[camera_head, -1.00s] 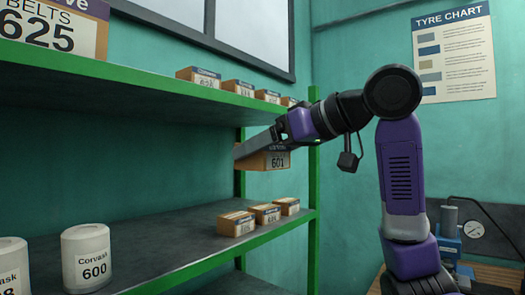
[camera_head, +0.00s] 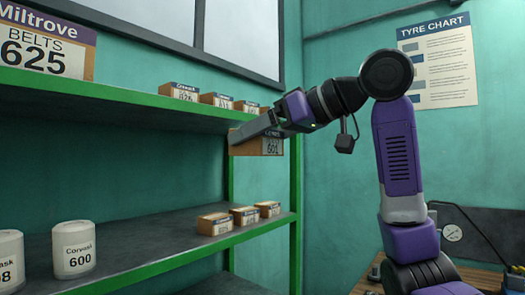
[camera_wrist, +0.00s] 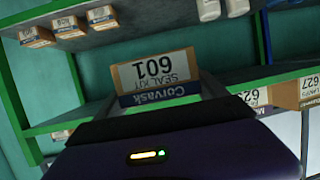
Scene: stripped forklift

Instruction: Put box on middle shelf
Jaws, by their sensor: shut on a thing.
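A small brown box marked 601 (camera_head: 271,146) is held in my gripper (camera_head: 246,134), just below the top shelf's edge and above the middle shelf's right end. In the wrist view the box (camera_wrist: 158,72) appears upside down between the two fingers of my gripper (camera_wrist: 158,92), its label reading "Corvask Seal Kit 601". The middle shelf (camera_head: 150,238) is grey with a green front edge. The box is clear of its surface.
Several small boxes (camera_head: 243,216) stand in a row at the middle shelf's right end. White canisters (camera_head: 74,250) stand at its left, with bare shelf between. The top shelf (camera_head: 110,97) holds more boxes. A green post (camera_head: 296,210) bounds the right end.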

